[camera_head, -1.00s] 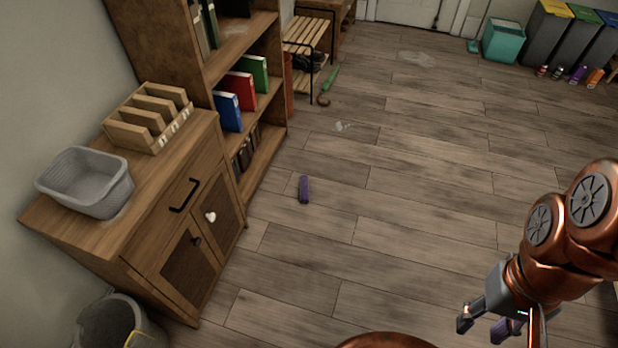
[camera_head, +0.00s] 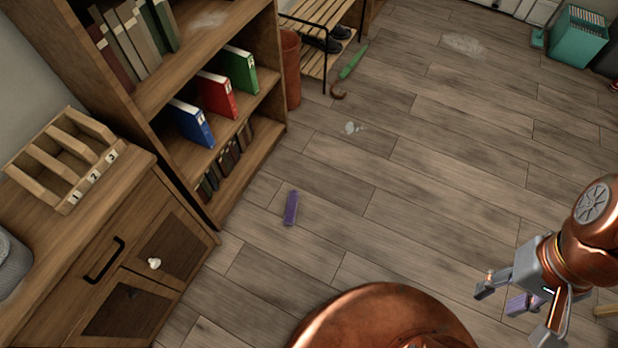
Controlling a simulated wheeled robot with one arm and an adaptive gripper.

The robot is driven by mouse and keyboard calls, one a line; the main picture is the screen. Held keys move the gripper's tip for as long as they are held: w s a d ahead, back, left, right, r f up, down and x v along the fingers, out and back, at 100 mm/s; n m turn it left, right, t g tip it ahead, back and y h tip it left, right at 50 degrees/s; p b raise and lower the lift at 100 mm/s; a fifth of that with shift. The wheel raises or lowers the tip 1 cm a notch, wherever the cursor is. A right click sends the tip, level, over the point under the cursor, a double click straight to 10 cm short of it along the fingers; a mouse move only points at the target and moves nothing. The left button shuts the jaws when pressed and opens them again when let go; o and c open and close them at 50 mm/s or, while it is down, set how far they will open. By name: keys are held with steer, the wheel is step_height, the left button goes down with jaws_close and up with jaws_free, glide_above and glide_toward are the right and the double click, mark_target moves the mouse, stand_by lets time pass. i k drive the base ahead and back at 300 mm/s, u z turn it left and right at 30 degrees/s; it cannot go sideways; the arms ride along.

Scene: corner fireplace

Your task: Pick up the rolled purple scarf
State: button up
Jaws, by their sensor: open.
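The rolled purple scarf (camera_head: 291,208) lies on the wooden floor, left of the picture's middle, a little out from the foot of the bookshelf. It is a small upright-looking strip in the picture, with nothing covering it. My gripper (camera_head: 512,298) is at the lower right, well to the right of the scarf and apart from it. Its fingers are spread, and a purple-tinted part shows by the fingers; I cannot tell what that part is.
A wooden cabinet (camera_head: 150,240) and a bookshelf (camera_head: 270,95) with binders stand on the left. A green umbrella (camera_head: 352,62) lies near the shoe rack (camera_head: 312,62). A teal bin (camera_head: 577,38) stands at the far right. The floor around the scarf is clear.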

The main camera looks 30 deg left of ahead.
mark_target(290, 214)
steer(key=i, duration=1.1)
steer(key=u, duration=4.7)
